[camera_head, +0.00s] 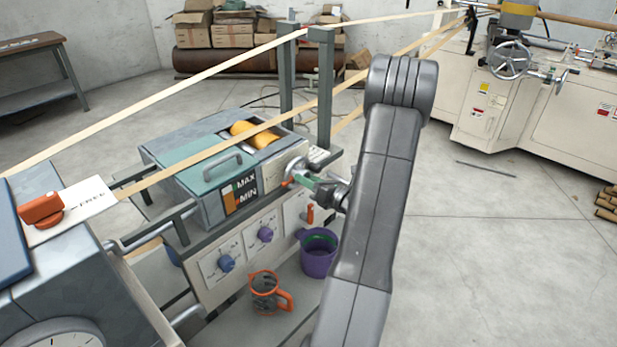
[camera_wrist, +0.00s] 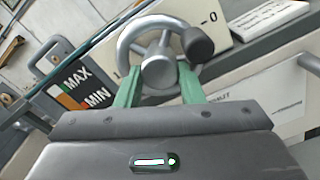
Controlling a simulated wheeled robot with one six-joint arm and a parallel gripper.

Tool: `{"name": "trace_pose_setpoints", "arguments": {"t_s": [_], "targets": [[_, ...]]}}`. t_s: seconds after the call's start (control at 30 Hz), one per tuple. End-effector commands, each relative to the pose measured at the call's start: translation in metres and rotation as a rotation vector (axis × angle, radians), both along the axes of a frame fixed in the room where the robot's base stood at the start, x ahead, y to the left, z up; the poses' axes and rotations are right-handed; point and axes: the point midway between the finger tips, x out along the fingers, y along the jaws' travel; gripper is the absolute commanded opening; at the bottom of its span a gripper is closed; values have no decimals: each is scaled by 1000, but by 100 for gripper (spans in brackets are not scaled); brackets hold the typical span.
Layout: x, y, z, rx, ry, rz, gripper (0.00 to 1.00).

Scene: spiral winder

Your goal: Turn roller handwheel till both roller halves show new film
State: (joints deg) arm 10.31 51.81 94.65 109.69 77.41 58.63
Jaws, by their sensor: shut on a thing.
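The roller handwheel (camera_wrist: 134,50) is a small silvery wheel with a dark knob (camera_wrist: 198,42) at its upper right in the wrist view. In the head view the handwheel (camera_head: 294,166) sits on the right end of the glue box. My gripper (camera_wrist: 158,78) has green fingers, shut on the handwheel's hub, one finger on each side. My gripper (camera_head: 300,180) also shows in the head view.
A teal lid with a handle (camera_head: 222,160) covers part of the box, beside a MAX/MIN gauge (camera_head: 240,190). Below are blue (camera_head: 226,263) and purple (camera_head: 265,234) knobs, a purple bucket (camera_head: 318,252) and an orange-handled jug (camera_head: 266,292). Paper strips (camera_head: 215,60) run overhead.

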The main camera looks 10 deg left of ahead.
Motion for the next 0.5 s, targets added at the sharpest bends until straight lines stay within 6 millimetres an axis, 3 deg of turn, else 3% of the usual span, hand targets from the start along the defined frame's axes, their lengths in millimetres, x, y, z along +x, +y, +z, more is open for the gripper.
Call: {"name": "trace_pose_setpoints", "arguments": {"t_s": [0.47,0.5], "targets": [[-1,0,-2,6,14,1,12],[-1,0,-2,6,14,0,40]]}}
